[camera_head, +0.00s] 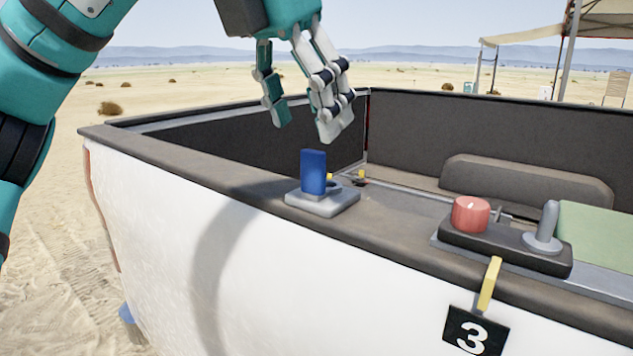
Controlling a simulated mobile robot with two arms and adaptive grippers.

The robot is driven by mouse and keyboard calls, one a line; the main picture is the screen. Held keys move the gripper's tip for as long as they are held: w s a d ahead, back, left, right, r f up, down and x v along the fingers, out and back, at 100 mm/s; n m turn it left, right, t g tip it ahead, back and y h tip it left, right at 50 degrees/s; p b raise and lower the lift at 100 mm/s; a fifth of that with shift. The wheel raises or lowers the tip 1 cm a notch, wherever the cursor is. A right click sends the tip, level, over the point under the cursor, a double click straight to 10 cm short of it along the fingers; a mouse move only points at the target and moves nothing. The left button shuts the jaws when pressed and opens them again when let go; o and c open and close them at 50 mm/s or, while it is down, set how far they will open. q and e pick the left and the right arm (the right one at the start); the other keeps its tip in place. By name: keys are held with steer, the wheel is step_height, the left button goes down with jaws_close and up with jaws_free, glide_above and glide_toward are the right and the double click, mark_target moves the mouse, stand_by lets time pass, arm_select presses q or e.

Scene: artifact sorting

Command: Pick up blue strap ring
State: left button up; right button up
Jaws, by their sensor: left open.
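A blue block-like piece (313,171), which seems to be the blue strap ring, stands upright on a small grey base (322,199) on the dark rim of a white truck bed. Whether it has a hole cannot be told from this side. My left gripper (303,127) is open and empty. It points down in the air above the blue piece, with its fingertips apart from it. My right gripper is not in view.
On the bed's rim (240,192) to the right stands a dark panel with a red round knob (470,214) and a grey lever (544,229). A yellow strap holds a black tag (475,338) marked 3. The bed's walls rise behind.

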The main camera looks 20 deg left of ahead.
mark_target(314, 151)
arm_select(q)
steer(key=shift+p+x, duration=0.3)
steer(key=shift+x, duration=0.55)
steer(key=shift+w+f+p, duration=0.15)
steer(key=shift+f+p, duration=0.1)
steer(key=shift+p, duration=0.1)
steer(key=x, duration=0.1)
steer(key=p+x, duration=0.1)
steer(key=x, duration=0.1)
steer(key=shift+w+a+f, duration=0.2)
steer(key=shift+w+f, duration=0.1)
steer(key=shift+w, duration=0.05)
steer(key=shift+w+f, duration=0.15)
steer(key=shift+f, duration=0.15)
steer(key=shift+d, duration=0.1)
steer(key=shift+c, duration=0.5)
steer(key=shift+r, duration=0.1)
steer(key=shift+c, duration=1.2)
jaws_close()
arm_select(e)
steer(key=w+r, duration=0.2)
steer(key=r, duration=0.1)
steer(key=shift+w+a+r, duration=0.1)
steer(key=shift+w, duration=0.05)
